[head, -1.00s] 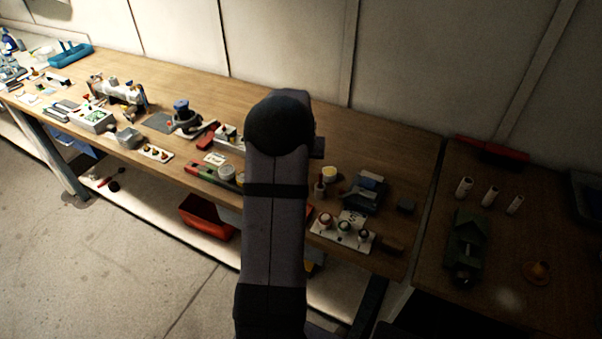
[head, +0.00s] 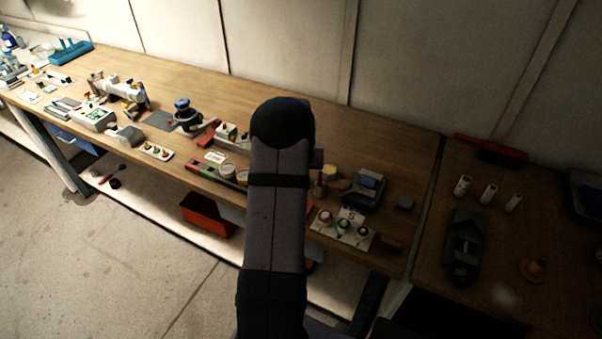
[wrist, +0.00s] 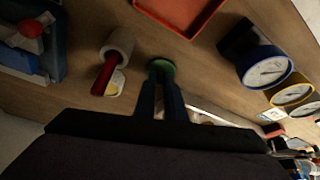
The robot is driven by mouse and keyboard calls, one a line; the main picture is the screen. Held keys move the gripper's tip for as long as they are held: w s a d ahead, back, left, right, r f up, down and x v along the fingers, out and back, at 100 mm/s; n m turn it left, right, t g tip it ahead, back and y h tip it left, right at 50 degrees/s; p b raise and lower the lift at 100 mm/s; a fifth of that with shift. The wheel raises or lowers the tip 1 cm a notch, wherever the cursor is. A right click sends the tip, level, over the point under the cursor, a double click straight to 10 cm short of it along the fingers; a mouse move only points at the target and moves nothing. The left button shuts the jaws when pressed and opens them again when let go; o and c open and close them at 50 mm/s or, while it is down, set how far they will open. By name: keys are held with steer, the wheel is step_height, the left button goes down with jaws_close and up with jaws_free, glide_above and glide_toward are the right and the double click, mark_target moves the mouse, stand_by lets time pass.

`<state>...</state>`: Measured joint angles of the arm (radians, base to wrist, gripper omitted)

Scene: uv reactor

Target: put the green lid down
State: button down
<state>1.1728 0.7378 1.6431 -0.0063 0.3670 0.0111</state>
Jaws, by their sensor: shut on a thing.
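The green lid (wrist: 161,67) is a small round disc at the fingertips of my gripper (wrist: 160,78) in the wrist view. My gripper is shut on it. The lid is seen against the wooden bench top (wrist: 190,62); I cannot tell whether it touches the wood. In the head view my own arm hides the gripper and the lid.
In the wrist view, a pale cup with a red handle (wrist: 117,43) stands close left of the lid. A red tray (wrist: 190,28) lies beyond, several round dials (wrist: 266,70) stand right, and a blue holder (wrist: 45,50) is far left. Bare wood surrounds the lid.

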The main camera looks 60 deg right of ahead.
steer(key=c, duration=1.8)
jaws_free()
steer(key=b+v, duration=0.2)
steer(key=v, duration=1)
steer(key=shift+s+a+b, duration=0.1)
steer(key=shift+b, duration=0.3)
